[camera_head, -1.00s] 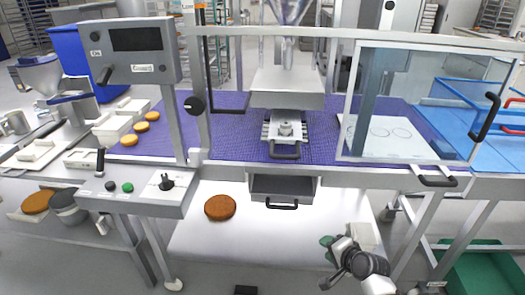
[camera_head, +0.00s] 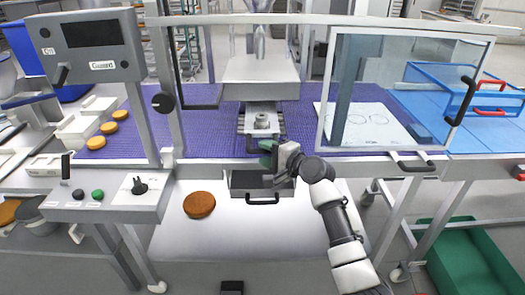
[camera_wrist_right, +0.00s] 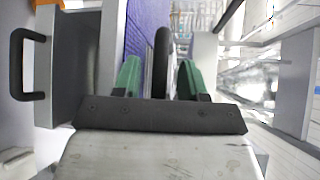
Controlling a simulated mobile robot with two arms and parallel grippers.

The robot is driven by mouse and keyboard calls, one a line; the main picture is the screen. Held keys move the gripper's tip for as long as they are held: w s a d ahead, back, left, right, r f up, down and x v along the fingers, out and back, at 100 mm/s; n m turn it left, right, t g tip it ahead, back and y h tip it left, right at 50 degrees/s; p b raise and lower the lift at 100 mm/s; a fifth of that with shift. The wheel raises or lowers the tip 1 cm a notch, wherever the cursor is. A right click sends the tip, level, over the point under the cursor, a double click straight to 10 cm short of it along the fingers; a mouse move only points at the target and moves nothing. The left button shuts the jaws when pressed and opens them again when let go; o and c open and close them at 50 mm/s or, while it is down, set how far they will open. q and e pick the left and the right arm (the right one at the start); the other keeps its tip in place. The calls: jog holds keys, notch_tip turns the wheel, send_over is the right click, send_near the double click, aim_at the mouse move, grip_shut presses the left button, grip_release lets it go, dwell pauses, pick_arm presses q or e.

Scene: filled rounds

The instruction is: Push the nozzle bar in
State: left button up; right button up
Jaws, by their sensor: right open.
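The nozzle bar (camera_head: 262,122) is a light metal slide under the grey hopper head, projecting toward me over the purple belt. Its black handle (camera_head: 252,146) is at the front end, partly hidden by my gripper. My right gripper (camera_head: 268,153) reaches in from the lower right to this handle. In the right wrist view, the gripper's green fingertips (camera_wrist_right: 158,80) are apart, with the black handle (camera_wrist_right: 162,55) standing between them. Whether either finger touches it I cannot tell. My left gripper is not in view.
A grey drawer (camera_head: 245,181) with its own black handle (camera_head: 262,199) sits just below. A clear guard (camera_head: 395,90) with black handles stands to the right. The control panel (camera_head: 110,195) is at left. A brown round (camera_head: 199,205) lies on the white surface below.

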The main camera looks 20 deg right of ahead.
jog(key=shift+x, duration=0.9)
jog(key=shift+c, duration=0.3)
grip_shut()
